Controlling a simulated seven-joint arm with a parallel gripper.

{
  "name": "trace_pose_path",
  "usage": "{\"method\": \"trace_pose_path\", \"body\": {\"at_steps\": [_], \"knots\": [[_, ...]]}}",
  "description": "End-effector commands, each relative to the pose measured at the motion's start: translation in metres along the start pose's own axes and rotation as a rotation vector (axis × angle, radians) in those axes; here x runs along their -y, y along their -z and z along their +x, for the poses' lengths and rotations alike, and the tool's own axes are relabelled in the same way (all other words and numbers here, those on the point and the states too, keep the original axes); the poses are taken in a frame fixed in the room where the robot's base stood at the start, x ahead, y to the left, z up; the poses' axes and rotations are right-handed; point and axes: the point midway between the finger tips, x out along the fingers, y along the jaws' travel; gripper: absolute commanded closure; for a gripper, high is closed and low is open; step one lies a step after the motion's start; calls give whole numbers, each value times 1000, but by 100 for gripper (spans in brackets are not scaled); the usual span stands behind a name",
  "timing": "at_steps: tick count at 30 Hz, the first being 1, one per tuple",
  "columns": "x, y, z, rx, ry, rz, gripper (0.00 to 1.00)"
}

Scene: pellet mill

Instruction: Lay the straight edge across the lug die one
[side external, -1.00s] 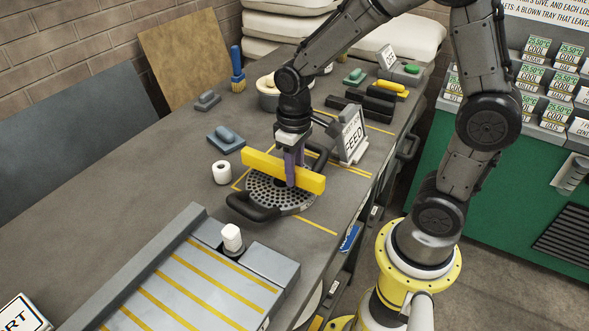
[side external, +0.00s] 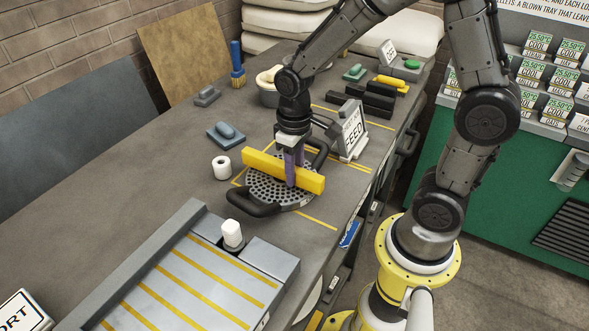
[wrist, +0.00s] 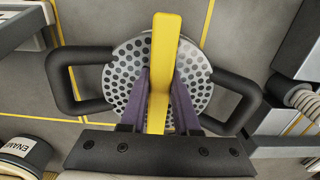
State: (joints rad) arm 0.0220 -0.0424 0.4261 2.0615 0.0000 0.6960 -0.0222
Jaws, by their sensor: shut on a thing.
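The straight edge is a yellow bar (side external: 259,164), and it also shows in the wrist view (wrist: 163,40). My gripper (side external: 291,176) is shut on it near its middle, with purple fingers on both sides (wrist: 160,85). The lug die is a round grey perforated plate (side external: 268,194) with a black loop handle on each of two opposite sides. In the wrist view the bar runs across the middle of the die (wrist: 125,75), between the handles. The bar is at or just above the die face; I cannot tell if it touches. The bar hides part of the holes.
A white roll (side external: 222,167) and a blue-grey handled block (side external: 226,135) lie left of the die. A FEED sign (side external: 353,130) stands behind right. A yellow-striped tray (side external: 205,280) with a white-topped piece (side external: 232,234) is in front. The bench left of the roll is clear.

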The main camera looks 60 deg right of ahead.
Motion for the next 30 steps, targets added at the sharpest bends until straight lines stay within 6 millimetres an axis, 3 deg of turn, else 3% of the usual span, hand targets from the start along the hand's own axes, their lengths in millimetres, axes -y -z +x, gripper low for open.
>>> {"method": "trace_pose_path", "body": {"at_steps": [7, 8, 13, 20, 26, 30], "knots": [[0, 1, 1, -4, 0, 0, 100], [0, 1, 1, -4, 0, 0, 68], [0, 1, 1, -3, 0, 0, 38], [0, 0, 1, -1, 0, 0, 35], [0, 0, 2, 1, 0, 0, 0], [0, 0, 2, 0, 0, 0, 0]]}}
